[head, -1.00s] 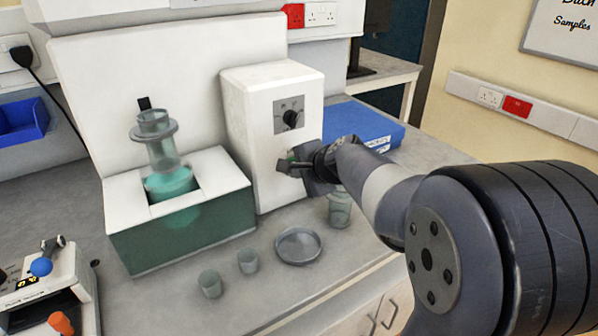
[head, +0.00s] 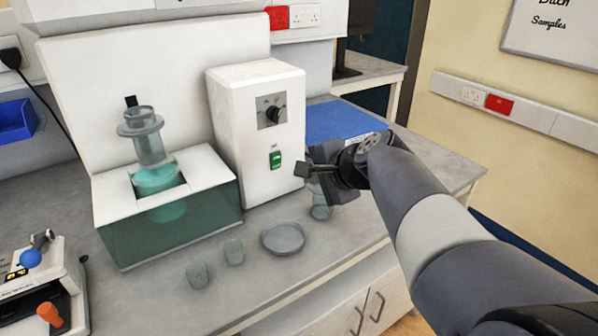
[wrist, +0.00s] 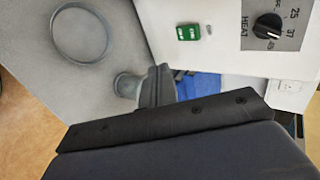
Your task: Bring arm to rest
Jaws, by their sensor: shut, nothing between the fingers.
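My gripper (head: 303,170) is shut and empty. In the head view it is in front of the right edge of the white control box, above the bench, with a visible gap to the green switch (head: 275,159). The arm reaches in from the right. In the wrist view the shut fingers (wrist: 157,85) point toward the bench and box. The white control box (head: 237,140) has a black dial (head: 272,114), which also shows in the wrist view (wrist: 268,26). The green switch shows there too (wrist: 188,32).
A glass vessel sits in a green-walled bath (head: 170,230) at left. Small cups (head: 234,251), a round dish (head: 283,239) and a glass jar (head: 320,207) stand along the bench front, the jar just below my gripper. A blue box (head: 335,121) lies behind my gripper.

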